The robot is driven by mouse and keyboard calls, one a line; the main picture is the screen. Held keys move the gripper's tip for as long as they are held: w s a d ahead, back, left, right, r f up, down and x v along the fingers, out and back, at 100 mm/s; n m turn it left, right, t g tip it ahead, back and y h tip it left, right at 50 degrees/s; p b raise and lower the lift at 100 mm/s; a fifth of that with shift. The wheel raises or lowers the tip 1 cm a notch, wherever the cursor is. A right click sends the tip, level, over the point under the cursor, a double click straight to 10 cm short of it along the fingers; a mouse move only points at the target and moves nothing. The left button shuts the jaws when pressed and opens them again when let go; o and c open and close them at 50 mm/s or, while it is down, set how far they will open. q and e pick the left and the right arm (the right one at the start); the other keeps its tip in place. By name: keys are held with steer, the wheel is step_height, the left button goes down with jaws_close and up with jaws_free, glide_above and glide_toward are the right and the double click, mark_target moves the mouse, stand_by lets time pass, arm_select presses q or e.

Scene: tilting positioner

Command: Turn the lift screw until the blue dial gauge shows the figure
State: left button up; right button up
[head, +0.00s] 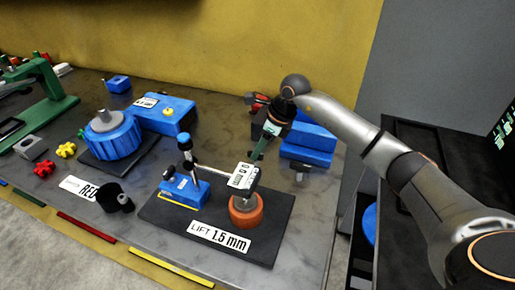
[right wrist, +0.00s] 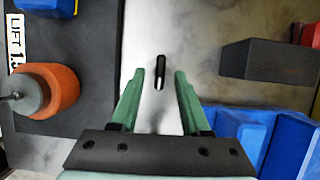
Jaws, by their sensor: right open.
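The blue gauge stand (head: 178,191) stands on a dark plate labelled "LIFT 1.5 mm" (head: 220,238). Its post and rod carry a small display (head: 243,177), whose figure is too small to read. Below the display is an orange round part (head: 245,212), likely the lift screw's knob; in the right wrist view an orange part (right wrist: 62,88) with a grey round top shows at the left. My right gripper (head: 261,154) is open and empty, behind the display. In the right wrist view its green fingers (right wrist: 158,88) frame a small black-and-white pin (right wrist: 160,72), apparently below them. My left gripper is not in view.
Blue blocks (head: 307,143) lie right of my right gripper; a dark block (right wrist: 268,60) shows in the right wrist view. A blue ribbed drum (head: 112,136) and blue box (head: 168,115) stand at left. A black cup-like part (head: 113,198) is near the front edge.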

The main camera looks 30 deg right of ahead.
steer(key=shift+x, duration=0.8)
steer(key=shift+c, duration=0.3)
jaws_close()
